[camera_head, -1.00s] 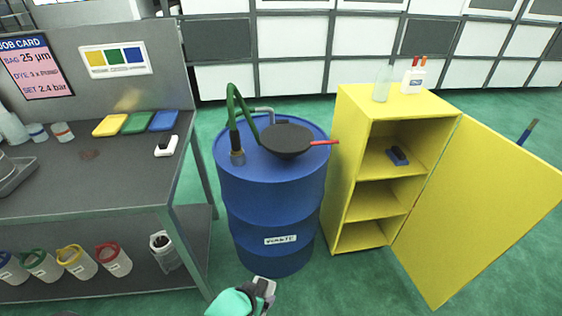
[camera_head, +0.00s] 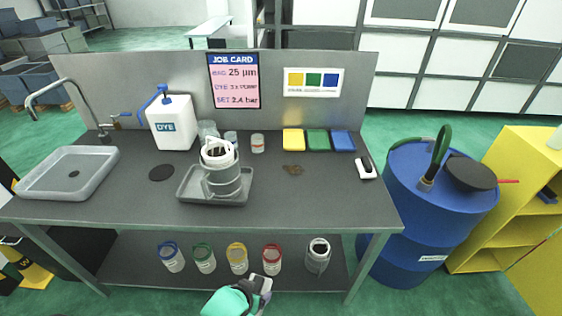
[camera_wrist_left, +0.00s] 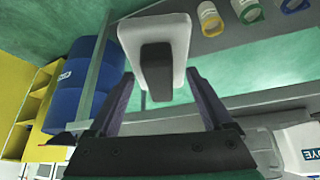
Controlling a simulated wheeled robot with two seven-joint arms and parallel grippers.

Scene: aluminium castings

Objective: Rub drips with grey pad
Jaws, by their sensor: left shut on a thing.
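My left gripper (camera_head: 262,284) is low in front of the bench in the head view. In the left wrist view its fingers (camera_wrist_left: 159,80) are closed on the dark grip of a pale grey pad (camera_wrist_left: 180,38). The pad is hard to make out in the head view. A brown patch, which looks like the drips (camera_head: 293,169), lies on the dark bench top (camera_head: 325,190), beyond and above the gripper. A white block with a dark grip (camera_head: 366,169) sits at the bench's right end. My right gripper is not in view.
Yellow, green and blue cloths (camera_head: 317,140) lie behind the patch. Several containers stand on the lower shelf (camera_head: 130,265). A blue drum (camera_head: 400,255) and yellow cabinet (camera_head: 500,220) are right. Bench top around the patch is clear.

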